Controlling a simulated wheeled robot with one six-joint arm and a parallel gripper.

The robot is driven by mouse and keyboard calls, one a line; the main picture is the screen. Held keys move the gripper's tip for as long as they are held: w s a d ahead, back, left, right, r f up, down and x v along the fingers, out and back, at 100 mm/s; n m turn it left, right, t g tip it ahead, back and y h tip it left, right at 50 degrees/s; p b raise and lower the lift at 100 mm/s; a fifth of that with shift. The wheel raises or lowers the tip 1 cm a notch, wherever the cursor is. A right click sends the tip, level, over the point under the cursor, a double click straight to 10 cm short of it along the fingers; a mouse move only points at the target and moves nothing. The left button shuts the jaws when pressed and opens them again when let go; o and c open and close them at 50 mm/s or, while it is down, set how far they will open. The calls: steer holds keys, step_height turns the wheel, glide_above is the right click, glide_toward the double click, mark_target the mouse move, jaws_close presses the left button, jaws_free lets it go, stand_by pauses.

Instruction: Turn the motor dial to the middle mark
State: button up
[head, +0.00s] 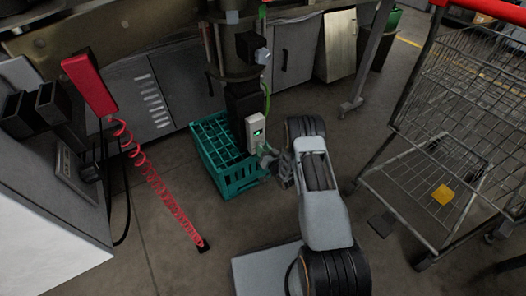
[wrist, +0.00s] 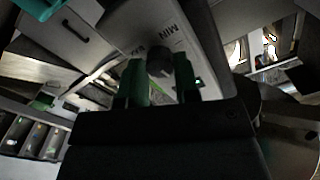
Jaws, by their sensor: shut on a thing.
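The motor dial (wrist: 160,60) is a dark round knob on a pale motor box (head: 255,128), which also shows in the wrist view (wrist: 190,30). The box face carries the letters MIN and what looks like MAX, and a small green display. My gripper (head: 264,154) reaches the lower part of the box from the right. In the wrist view its two green fingers (wrist: 160,66) stand on either side of the dial, shut on it. The dial's pointer and the middle mark cannot be made out. In the head view the dial is hidden at the gripper.
A green crate (head: 240,186) stands on the floor beside and below the motor box. A red handset (head: 90,84) with a coiled red cord hangs at the left. A wire trolley (head: 440,150) stands at the right. Grey cabinets (head: 180,90) line the back.

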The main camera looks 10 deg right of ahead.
steer(key=shift+m, duration=0.8)
steer(key=o, duration=0.9)
steer(key=shift+o, duration=0.2)
steer(key=p+v, duration=0.3)
steer(key=v, duration=1.1)
steer(key=shift+p, duration=0.3)
